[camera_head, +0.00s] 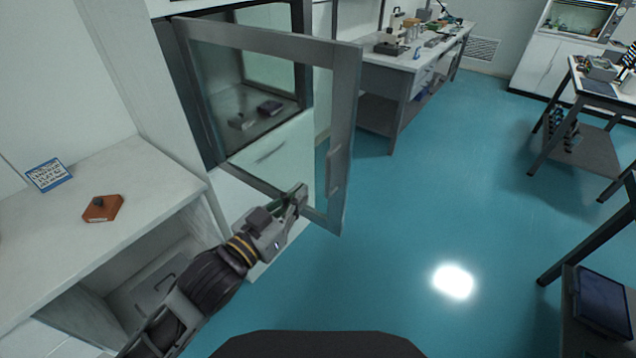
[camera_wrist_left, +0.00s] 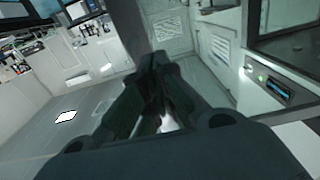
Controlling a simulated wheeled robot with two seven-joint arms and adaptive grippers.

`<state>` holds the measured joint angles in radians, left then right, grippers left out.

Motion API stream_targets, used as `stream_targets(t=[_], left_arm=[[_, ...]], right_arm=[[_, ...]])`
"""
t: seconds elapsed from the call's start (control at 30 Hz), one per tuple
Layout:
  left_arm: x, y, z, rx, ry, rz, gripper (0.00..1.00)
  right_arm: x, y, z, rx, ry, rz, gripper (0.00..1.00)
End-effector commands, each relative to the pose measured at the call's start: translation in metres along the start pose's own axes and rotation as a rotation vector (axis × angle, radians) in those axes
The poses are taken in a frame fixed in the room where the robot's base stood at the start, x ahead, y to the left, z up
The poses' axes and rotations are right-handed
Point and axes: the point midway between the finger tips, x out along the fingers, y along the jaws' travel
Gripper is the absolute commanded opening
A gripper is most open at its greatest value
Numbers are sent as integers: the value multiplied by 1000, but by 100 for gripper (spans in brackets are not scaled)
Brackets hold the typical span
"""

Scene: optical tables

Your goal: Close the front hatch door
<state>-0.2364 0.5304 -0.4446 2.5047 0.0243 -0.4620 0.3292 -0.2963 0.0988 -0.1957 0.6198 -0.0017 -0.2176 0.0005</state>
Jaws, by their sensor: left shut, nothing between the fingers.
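The front hatch door (camera_head: 347,120) is a glass pane in a grey frame with a vertical handle (camera_head: 334,171) near its free right edge. It stands swung open from the hatch (camera_head: 305,45), out over the floor. My left gripper (camera_head: 301,193) is shut and empty, in front of the door's lower right part, left of and a little below the handle. Whether it touches the door I cannot tell. Its closed fingers also show in the left wrist view (camera_wrist_left: 160,62). My right gripper is not in view.
A white counter (camera_head: 60,245) at left holds a brown block (camera_head: 102,208) and a small blue-bordered sign (camera_head: 48,174). A cluttered bench (camera_head: 375,68) stands behind the door. Dark-legged tables stand at right. The teal floor (camera_head: 430,190) between is clear.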

Motion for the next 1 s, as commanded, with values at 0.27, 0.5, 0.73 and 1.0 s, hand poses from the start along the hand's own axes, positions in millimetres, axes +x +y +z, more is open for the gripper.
stream_targets(t=[0.27, 0.5, 0.73, 1.0], left_arm=[[9, 1, 1, 1, 1, 2, 0], [27, 1, -1, 0, 0, 1, 0], [46, 1, -1, 0, 0, 1, 0], [66, 1, -1, 0, 0, 2, 0]], right_arm=[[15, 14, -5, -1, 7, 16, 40], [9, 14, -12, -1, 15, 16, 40], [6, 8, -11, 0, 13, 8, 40], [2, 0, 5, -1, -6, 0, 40]])
